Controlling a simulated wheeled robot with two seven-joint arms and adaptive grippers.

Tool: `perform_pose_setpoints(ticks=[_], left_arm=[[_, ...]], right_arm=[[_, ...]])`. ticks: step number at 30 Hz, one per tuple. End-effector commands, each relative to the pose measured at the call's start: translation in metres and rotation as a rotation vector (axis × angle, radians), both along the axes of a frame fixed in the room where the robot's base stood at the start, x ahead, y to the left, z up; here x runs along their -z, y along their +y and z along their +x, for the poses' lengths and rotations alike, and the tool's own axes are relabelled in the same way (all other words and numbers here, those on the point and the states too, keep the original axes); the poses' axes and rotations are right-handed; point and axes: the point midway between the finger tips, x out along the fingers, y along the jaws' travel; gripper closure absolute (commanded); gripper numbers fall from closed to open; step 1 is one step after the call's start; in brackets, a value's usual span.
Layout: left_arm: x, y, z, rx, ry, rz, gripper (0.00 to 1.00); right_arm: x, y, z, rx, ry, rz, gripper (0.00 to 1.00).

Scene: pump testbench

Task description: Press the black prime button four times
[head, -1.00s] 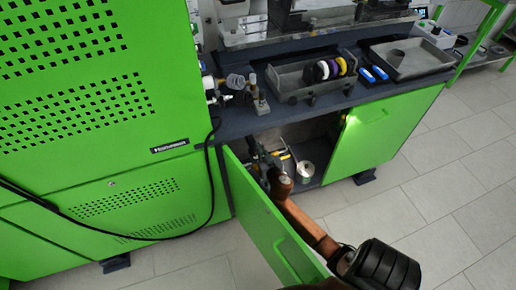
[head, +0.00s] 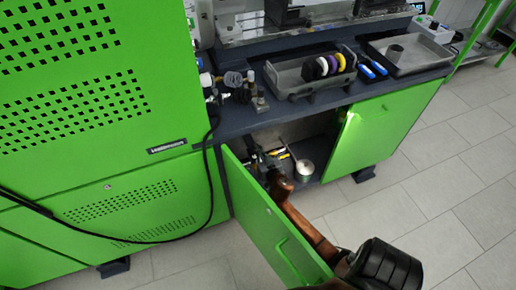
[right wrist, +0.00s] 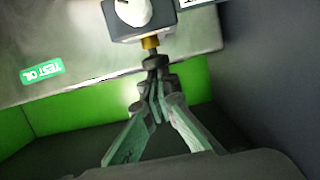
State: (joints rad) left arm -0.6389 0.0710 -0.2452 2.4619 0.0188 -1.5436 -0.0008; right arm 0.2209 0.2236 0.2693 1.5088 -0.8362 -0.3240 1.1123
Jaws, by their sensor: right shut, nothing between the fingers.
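In the right wrist view, which is upside down, a grey box with a round white knob (right wrist: 133,10) carries a brass collar (right wrist: 150,42). A small black button (right wrist: 154,61) sits on the collar. My right gripper (right wrist: 158,82) is shut and empty, its fingertips lined up with the button from above. The tips are at or very close to the button; I cannot tell whether they touch. In the head view my right gripper (head: 259,160) reaches into the open lower cabinet, and the button cannot be made out there. My left gripper is not in view.
The open green door (head: 262,222) stands beside my right arm. A pale round container (head: 304,169) is inside the cabinet to the right. The wrist view shows a tank with a green TEST OIL label (right wrist: 42,72). The worktop holds a grey tray of discs (head: 290,85).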

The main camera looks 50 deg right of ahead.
Motion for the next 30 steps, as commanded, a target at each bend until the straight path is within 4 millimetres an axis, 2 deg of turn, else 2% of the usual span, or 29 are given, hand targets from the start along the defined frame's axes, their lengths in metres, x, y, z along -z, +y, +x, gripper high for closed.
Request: perform_pose_setpoints(ticks=[1, 5, 18, 24, 30], left_arm=[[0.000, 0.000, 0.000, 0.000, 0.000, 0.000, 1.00], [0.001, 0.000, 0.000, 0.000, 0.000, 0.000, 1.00], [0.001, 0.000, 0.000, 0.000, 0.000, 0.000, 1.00], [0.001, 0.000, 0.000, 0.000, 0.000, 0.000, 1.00], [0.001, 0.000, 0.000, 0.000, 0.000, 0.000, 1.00]], right_arm=[[0.006, 0.001, -0.003, 0.002, 0.008, 0.005, 1.00], [0.004, 0.007, -0.014, 0.001, 0.009, 0.005, 1.00], [-0.022, 0.046, -0.085, 0.001, 0.002, 0.003, 1.00], [-0.028, 0.055, -0.100, 0.000, 0.000, 0.001, 1.00], [-0.029, 0.057, -0.103, 0.000, 0.000, 0.000, 1.00]])
